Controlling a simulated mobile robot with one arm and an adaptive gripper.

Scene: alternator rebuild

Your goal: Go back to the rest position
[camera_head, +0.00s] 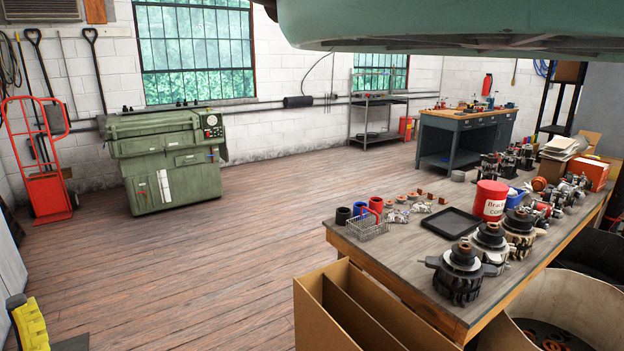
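My gripper and arm do not show in the head view. The wooden workbench (400,262) stands at the right, with its near corner at lower centre. Several alternators (462,275) stand along its front edge. A black tray (451,222) lies flat on the bench and looks empty. A red can (489,201) with white lettering stands behind the tray. A wire basket (367,228) sits at the bench's left end, beside dark, blue and red cups (376,206). Whether my gripper holds anything is hidden.
An open cardboard box (338,312) stands against the bench's near side, and a large round bin (590,305) is at lower right. A green machine (170,165) and red hand truck (48,175) stand at left. The wooden floor (200,265) between is clear. A teal body overhangs the top.

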